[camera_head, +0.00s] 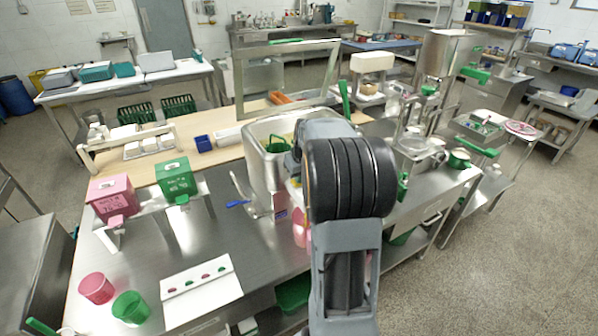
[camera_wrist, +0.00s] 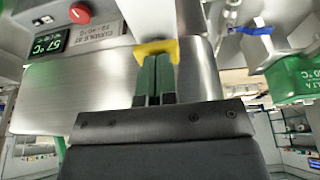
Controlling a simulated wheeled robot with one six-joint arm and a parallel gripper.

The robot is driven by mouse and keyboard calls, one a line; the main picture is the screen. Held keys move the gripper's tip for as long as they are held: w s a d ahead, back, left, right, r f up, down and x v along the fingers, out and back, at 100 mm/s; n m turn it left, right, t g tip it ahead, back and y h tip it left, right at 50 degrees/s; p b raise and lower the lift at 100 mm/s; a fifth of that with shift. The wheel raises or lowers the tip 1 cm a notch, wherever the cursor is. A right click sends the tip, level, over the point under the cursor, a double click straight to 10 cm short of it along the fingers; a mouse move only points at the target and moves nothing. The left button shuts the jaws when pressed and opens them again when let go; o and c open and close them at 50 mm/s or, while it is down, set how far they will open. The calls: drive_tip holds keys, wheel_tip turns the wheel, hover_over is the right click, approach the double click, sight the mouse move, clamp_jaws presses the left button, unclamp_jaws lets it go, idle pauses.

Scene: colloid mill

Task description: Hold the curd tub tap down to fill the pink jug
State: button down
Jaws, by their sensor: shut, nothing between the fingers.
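The curd tub (camera_head: 258,165) is a steel box in the middle of the bench in the head view, partly hidden by my arm. In the wrist view its steel wall (camera_wrist: 85,95) carries a display and label, both upside down. A yellow part (camera_wrist: 156,47), which looks like the tap lever, shows at my fingertips. My gripper (camera_wrist: 154,62) has green fingers, shut together with nothing between them; they overlap the yellow part, and I cannot tell if they touch it. The pink jug (camera_head: 299,228) shows only as a sliver beside my arm, below the tub's front; its filling cannot be seen.
A pink cup (camera_head: 96,288) and a green cup (camera_head: 131,307) stand at the bench's front left, beside a white board (camera_head: 201,290). Pink (camera_head: 112,197) and green (camera_head: 176,180) boxes sit on a stand. A red button (camera_wrist: 79,13) is on the tub's panel.

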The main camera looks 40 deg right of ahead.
drive_tip(key=shift+s+a+f, duration=0.1)
drive_tip(key=shift+s+f, duration=0.1)
drive_tip(key=shift+f, duration=0.3)
wheel_tip(320, 180, up, 6)
drive_tip(key=p, duration=0.3)
drive_tip(key=shift+w+f+p, duration=0.15)
drive_tip(key=shift+f+p, duration=0.05)
drive_tip(key=shift+p, duration=0.15)
drive_tip(key=b+v, duration=0.2)
drive_tip(key=v, duration=0.7)
drive_tip(key=shift+r, duration=0.2)
drive_tip(key=s+a+f, duration=0.4)
drive_tip(key=s+a, duration=0.3)
drive_tip(key=a, duration=0.4)
drive_tip(key=s+a+f+n+t, duration=0.1)
drive_tip(key=s+a+f, duration=0.3)
drive_tip(key=s+a, duration=0.3)
drive_tip(key=a, duration=0.4)
drive_tip(key=shift+s+a+n+y, duration=0.15)
drive_tip(key=shift+s+n+y, duration=0.05)
drive_tip(key=shift+n+y, duration=0.1)
